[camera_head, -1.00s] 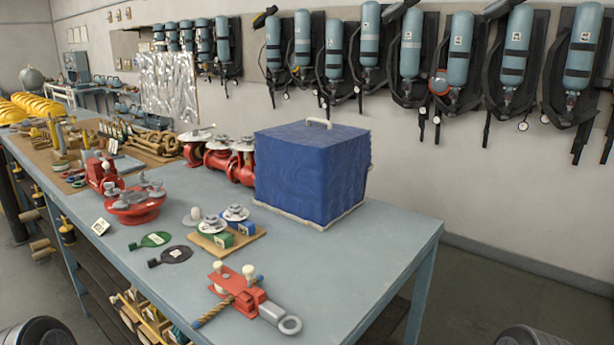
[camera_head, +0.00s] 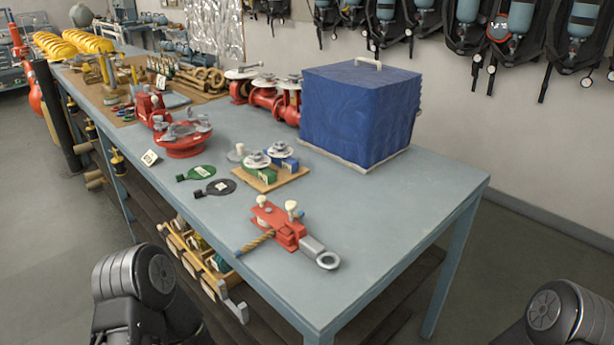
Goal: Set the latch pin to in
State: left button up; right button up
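A red clamp-like device (camera_head: 279,226) lies near the front edge of the grey-blue table (camera_head: 375,235). It has two cream-white knobs (camera_head: 291,206) on top, a grey bar ending in a ring (camera_head: 327,261) toward the lower right, and a striped rope-like rod (camera_head: 256,242) at its left. I cannot tell which part of it is the latch pin, or how far in it sits. Only dark upper parts of my two arms show, at the bottom left and bottom right. Both grippers are outside the view.
A blue covered box (camera_head: 360,115) stands behind the device. A wooden board (camera_head: 263,183) with small valves lies to its left, beside green (camera_head: 195,173) and black (camera_head: 214,188) paddles. A red flanged fitting (camera_head: 182,139) stands farther left. The table's right front part is clear.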

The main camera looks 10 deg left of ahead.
aim_at(290, 206)
jog(key=j+z, duration=0.3)
jog(key=j, duration=0.35)
jog(key=j+z, duration=0.25)
jog(key=j, duration=0.4)
